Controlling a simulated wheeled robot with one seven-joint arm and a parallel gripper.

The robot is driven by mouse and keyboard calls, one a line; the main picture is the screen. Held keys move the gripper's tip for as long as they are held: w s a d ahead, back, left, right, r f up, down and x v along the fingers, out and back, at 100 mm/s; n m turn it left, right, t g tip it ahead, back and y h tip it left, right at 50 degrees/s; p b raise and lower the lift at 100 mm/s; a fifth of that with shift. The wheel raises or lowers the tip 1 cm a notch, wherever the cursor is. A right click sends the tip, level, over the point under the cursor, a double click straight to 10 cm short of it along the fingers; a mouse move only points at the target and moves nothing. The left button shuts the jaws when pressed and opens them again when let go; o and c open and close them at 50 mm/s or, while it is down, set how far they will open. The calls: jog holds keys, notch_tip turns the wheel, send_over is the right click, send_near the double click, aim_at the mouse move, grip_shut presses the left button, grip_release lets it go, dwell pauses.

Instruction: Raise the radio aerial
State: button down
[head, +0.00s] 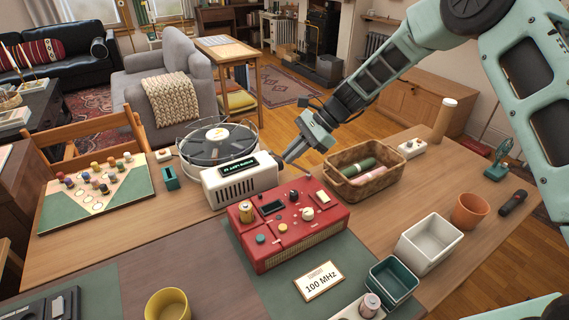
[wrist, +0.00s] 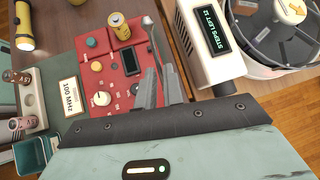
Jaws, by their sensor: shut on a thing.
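The red radio (head: 290,240) lies on the table with knobs, a dark display and a battery on its top. It also shows in the wrist view (wrist: 107,72). My gripper (head: 286,160) is above the radio's back edge, beside the white device. In the wrist view my gripper (wrist: 160,82) is shut on the thin grey aerial (wrist: 153,42), whose rounded tip sticks out beyond the fingers. Where the aerial joins the radio is hidden, and in the head view I cannot make the aerial out.
A white device (head: 240,182) with a green display and a round reel unit (head: 212,145) stand close behind the radio. A wicker basket (head: 365,178) is to the right. A white bin (head: 428,245), a teal bin (head: 391,283) and a "100 MHz" card (head: 319,281) are in front.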

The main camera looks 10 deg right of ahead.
jog(key=d+y, duration=0.1)
jog(key=w+d+r+y, duration=0.1)
jog(key=d+g+y, duration=0.1)
jog(key=shift+w+d+r, duration=0.2)
jog(key=shift+w, duration=0.05)
jog(key=shift+w+d+r+m+g+y+b, duration=0.15)
jog(key=shift+w+d+g+y+b, duration=0.1)
jog(key=shift+d+y, duration=0.45)
jog(key=shift+w+d+f+m+g+y+b, duration=0.1)
jog(key=shift+w+d+m+g+y+b, duration=0.15)
jog(key=shift+d+y, duration=0.4)
jog(key=shift+w+d+r+m+g+y+b, duration=0.1)
jog(key=shift+w+d+y+b, duration=0.15)
jog(key=shift+d+y, duration=0.45)
jog(key=shift+a, duration=0.1)
jog(key=c, duration=1.5)
grip_release()
jog(key=b+v, duration=0.3)
jog(key=v, duration=1.4)
jog(key=shift+d+f, duration=0.25)
jog(key=shift+f, duration=0.05)
